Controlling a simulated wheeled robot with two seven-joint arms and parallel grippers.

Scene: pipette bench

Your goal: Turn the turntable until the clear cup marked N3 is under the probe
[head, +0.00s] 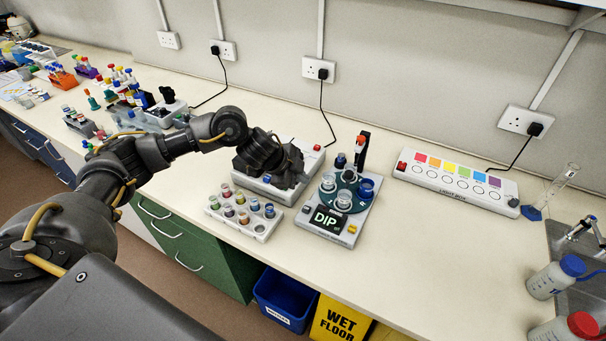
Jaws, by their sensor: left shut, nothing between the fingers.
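The turntable (352,180) is a dark green disc on a pale device (338,235) with a lit screen reading DIP (327,219). Small cups stand on it: a clear cup (328,182) at the left, another clear cup (343,201) at the front and a blue one (366,188) at the right. Any N3 mark is too small to read. A dark upright post with a red part (361,150), apparently the probe's, stands at the back; its tip cannot be made out. My left gripper (303,182) is shut and empty, just left of the turntable. My right gripper is out of view.
A white rack of coloured vials (243,226) stands in front of my left gripper, and a white device (312,158) is behind it. A light box (455,187) lies at the right.

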